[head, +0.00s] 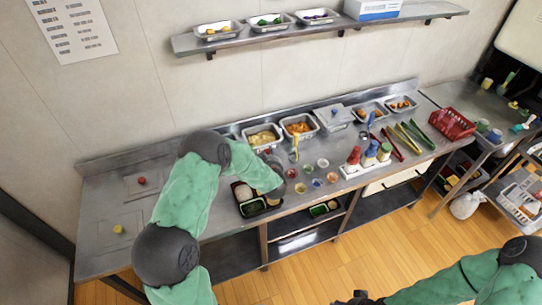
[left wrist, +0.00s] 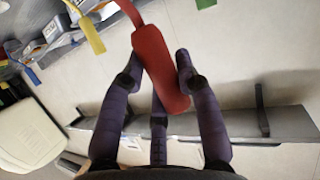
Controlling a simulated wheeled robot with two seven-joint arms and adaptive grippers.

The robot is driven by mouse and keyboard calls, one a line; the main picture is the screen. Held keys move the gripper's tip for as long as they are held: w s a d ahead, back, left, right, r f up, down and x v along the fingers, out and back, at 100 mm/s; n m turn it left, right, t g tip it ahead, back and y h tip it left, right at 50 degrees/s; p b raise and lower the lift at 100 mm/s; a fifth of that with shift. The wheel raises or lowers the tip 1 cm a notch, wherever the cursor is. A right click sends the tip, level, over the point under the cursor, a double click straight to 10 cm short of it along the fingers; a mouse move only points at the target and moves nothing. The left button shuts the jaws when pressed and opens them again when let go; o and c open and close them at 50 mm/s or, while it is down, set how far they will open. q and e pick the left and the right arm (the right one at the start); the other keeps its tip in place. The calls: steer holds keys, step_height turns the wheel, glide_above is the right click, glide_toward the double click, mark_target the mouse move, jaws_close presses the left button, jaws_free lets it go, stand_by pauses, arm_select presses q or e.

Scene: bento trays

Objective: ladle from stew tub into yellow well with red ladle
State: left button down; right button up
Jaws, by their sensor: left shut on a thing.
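My left gripper (head: 278,186) is over the right side of a dark bento tray (head: 262,212) on the steel counter. In the left wrist view its fingers (left wrist: 158,68) are closed around the red handle of the red ladle (left wrist: 163,82); the ladle's bowl is out of that view. The tray holds white rice and darker wells, partly hidden by my arm; I cannot make out a yellow well. Two food tubs stand behind, one with pale yellow food (head: 263,137), one with orange food (head: 299,126); I cannot tell which is stew. My right gripper (head: 356,298) is cut by the bottom edge.
Several small coloured bowls (head: 317,183) sit right of the tray. A bottle rack (head: 366,164), coloured tongs (head: 408,138) and a red basket (head: 452,124) are farther right. A wall shelf (head: 340,27) hangs above. The counter's left part is mostly clear.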

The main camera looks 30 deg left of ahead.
arm_select(q)
steer(key=s+a+f+n+t+b, duration=0.6)
steer(key=s+a+f+n+b, duration=0.2)
steer(key=b, duration=1.7)
steer(key=shift+s+a+f+n+b, duration=0.5)
steer(key=shift+s+n, duration=0.6)
steer(key=shift+n, duration=0.5)
steer(key=shift+d, duration=0.15)
stand_by(0.6)
